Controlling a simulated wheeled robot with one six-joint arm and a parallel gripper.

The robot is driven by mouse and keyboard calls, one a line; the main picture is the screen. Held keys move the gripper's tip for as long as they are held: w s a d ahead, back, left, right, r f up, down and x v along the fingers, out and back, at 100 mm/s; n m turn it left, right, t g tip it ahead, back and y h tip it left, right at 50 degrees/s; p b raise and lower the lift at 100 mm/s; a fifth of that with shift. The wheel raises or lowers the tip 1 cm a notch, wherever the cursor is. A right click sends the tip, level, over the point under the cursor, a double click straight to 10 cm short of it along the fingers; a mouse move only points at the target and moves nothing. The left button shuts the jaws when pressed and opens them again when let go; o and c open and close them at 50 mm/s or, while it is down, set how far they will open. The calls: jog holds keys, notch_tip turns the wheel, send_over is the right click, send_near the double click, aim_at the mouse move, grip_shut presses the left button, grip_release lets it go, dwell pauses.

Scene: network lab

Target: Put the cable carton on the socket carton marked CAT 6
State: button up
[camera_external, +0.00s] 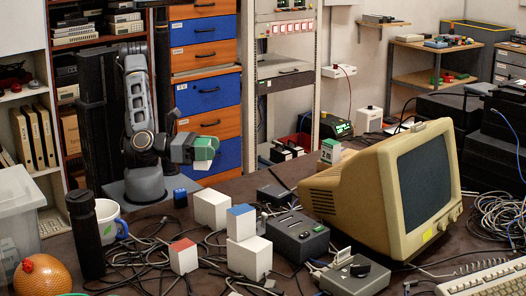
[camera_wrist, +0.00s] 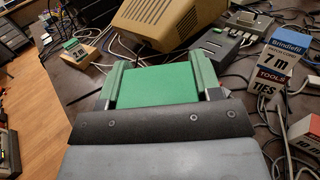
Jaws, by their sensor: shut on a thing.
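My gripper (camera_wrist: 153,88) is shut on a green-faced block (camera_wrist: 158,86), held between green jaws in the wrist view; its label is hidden. In the external view my gripper (camera_external: 205,148) holds it in the air above the table's back edge, apart from the cartons. A blue-topped carton (camera_external: 240,224) sits on a white carton (camera_external: 250,258). A plain white carton (camera_external: 210,209) and a red-topped carton (camera_external: 183,256) stand nearby. A small green-topped carton (camera_external: 330,150) is behind the monitor; it also shows in the wrist view (camera_wrist: 75,50). I cannot read CAT 6 on any carton.
A beige monitor (camera_external: 385,190) fills the table's right. Grey boxes (camera_external: 295,236) and loose black cables lie around the cartons. A black bottle (camera_external: 86,235), a mug (camera_external: 110,222) and an orange ball (camera_external: 42,276) stand at left. Lettered cartons (camera_wrist: 270,75) crowd the wrist view's right side.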

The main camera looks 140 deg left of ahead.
aim_at(208, 165)
jog(key=w+f, duration=0.1)
jog(key=f, duration=0.1)
jog(key=w+f+b, duration=0.1)
jog(key=w+f, duration=0.1)
jog(key=shift+w+a, duration=0.1)
jog(key=shift+w+f+b, duration=0.15)
jog(key=shift+f+b, duration=0.2)
jog(key=shift+f, duration=1.25)
jog(key=shift+f, duration=0.2)
jog(key=o, duration=1)
jog(key=shift+r, duration=0.15)
